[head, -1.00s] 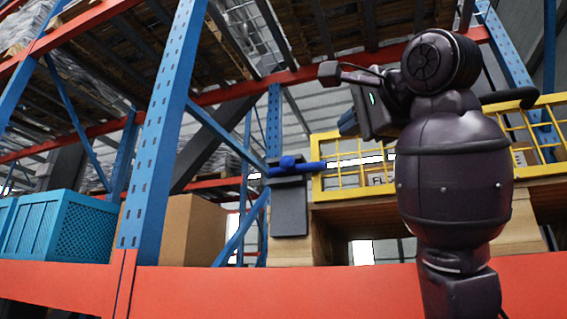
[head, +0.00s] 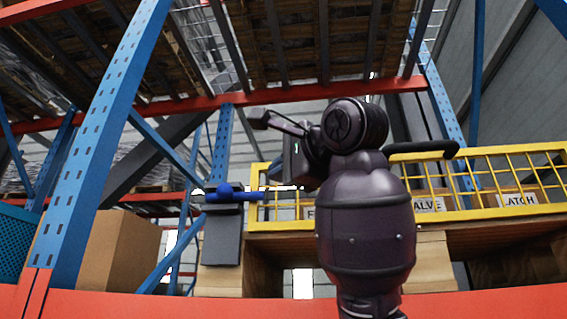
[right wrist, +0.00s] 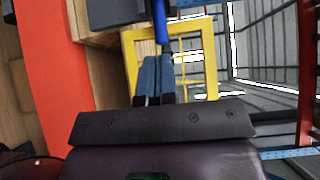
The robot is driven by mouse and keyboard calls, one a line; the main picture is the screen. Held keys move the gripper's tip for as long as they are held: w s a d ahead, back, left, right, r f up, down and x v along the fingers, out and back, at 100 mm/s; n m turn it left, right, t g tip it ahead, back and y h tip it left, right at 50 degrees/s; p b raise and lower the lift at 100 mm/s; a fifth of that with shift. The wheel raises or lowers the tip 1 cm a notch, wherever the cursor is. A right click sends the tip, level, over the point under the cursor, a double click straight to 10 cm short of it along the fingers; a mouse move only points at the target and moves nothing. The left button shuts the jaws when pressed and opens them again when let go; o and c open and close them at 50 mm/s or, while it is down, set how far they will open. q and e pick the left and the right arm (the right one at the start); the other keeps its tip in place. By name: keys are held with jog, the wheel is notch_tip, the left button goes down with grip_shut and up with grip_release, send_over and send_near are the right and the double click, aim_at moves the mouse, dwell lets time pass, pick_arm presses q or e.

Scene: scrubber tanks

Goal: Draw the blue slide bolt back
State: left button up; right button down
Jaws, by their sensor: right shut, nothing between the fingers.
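The blue slide bolt (head: 228,192) sits on a dark grey bracket (head: 221,240) at a blue post. Its bar points right toward the yellow barred gate (head: 475,212). My right gripper (head: 276,172) is shut and empty, just right of the bolt and close to its bar; the wrist partly hides the gate. In the right wrist view, the blue-grey fingers (right wrist: 154,76) are together and point at the bolt's blue bar (right wrist: 160,24). I cannot tell whether they touch it. The gate also shows there (right wrist: 131,55). My left gripper is not in view.
A red-orange beam (head: 240,305) crosses the front, and a blue rack upright (head: 85,150) stands at left. A cardboard box (head: 120,250) sits behind it. Labelled boxes (head: 515,198) stand behind the gate, above a wooden pallet (head: 490,235). Loaded shelves hang overhead.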

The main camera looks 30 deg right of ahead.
aim_at(232, 190)
pick_arm(q)
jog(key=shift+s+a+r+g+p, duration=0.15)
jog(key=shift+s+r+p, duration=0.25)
jog(key=shift+p, duration=0.45)
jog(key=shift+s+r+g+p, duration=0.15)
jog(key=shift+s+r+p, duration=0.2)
jog(key=shift+p, duration=0.5)
pick_arm(e)
jog(key=shift+w+a, duration=0.75)
jog(key=shift+w, duration=0.7)
jog(key=shift+w+a, duration=0.75)
jog(key=shift+w, duration=0.65)
jog(key=shift+w+a, duration=0.75)
jog(key=shift+w, duration=0.7)
jog(key=shift+a, duration=0.1)
